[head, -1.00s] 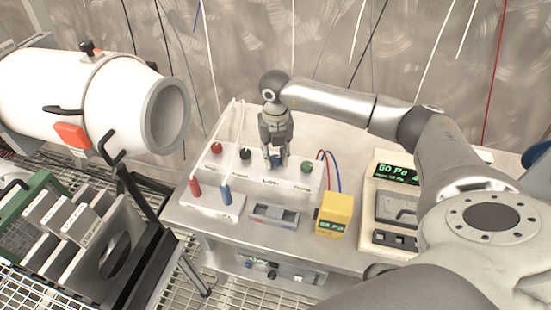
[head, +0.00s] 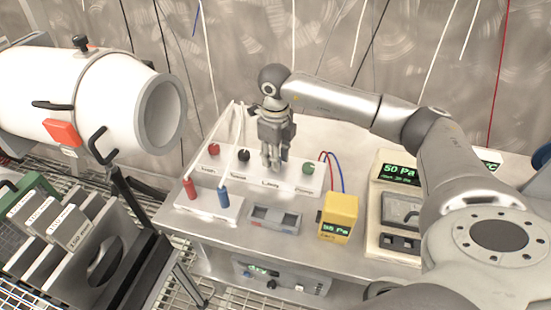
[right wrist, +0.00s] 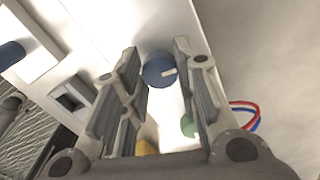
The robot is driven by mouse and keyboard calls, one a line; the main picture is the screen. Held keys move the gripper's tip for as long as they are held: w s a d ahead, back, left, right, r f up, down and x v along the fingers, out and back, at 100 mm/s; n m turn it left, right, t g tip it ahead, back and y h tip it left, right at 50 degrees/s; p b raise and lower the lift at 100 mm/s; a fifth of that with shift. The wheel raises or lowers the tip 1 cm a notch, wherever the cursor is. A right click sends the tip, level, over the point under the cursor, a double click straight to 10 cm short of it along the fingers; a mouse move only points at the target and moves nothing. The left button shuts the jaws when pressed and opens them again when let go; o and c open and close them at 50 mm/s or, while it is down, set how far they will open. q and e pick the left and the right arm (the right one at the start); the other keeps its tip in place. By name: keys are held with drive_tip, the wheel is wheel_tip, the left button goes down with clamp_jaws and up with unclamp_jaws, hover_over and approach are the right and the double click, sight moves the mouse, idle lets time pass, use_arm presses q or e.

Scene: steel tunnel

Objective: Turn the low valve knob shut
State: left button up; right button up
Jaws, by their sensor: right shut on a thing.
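The low valve knob (right wrist: 157,68) is blue and round with a white pointer mark. It shows in the right wrist view between the fingertips of my right gripper (right wrist: 156,52), which is shut on it. In the head view my right gripper (head: 274,166) points down at the white valve panel (head: 246,174), above the "Low" label, and its fingers hide the knob. My left gripper is not in view.
On the same panel are a red knob (head: 214,149), a black knob (head: 243,155) and a green knob (head: 308,168). A yellow meter (head: 338,216) with red and blue leads stands right of a grey tray (head: 274,219). A pressure gauge unit (head: 400,190) is further right.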

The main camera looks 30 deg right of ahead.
drive_tip(key=shift+o, duration=0.2)
drive_tip(key=shift+r+n, duration=0.1)
drive_tip(key=shift+n, duration=0.5)
drive_tip(key=shift+c, duration=0.2)
drive_tip(key=o, duration=1.1)
drive_tip(key=shift+c, duration=0.2)
wheel_tip(320, 180, up, 12)
